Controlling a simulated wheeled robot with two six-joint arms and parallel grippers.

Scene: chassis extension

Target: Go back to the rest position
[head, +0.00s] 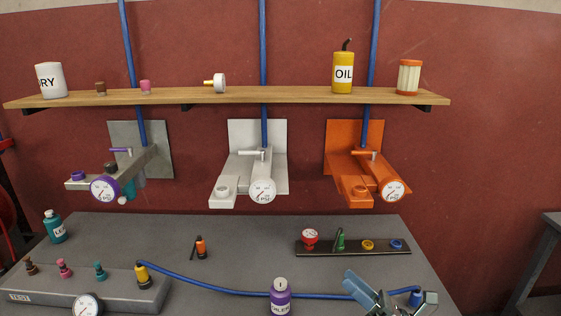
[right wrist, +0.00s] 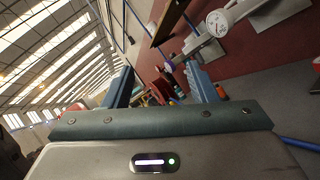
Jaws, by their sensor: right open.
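My right gripper (head: 390,296) is at the bottom right of the head view, low over the front of the grey table (head: 240,232). Its two blue fingers (right wrist: 160,88) stand apart in the right wrist view, with nothing between them. In the head view it is close to the right end of a blue hose (head: 200,284); I cannot tell whether they touch. My left gripper is not in view.
A grey block (head: 120,288) with several fittings is at left. Gauge fixtures (head: 262,165) and a wooden shelf (head: 250,97) are on the red wall.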

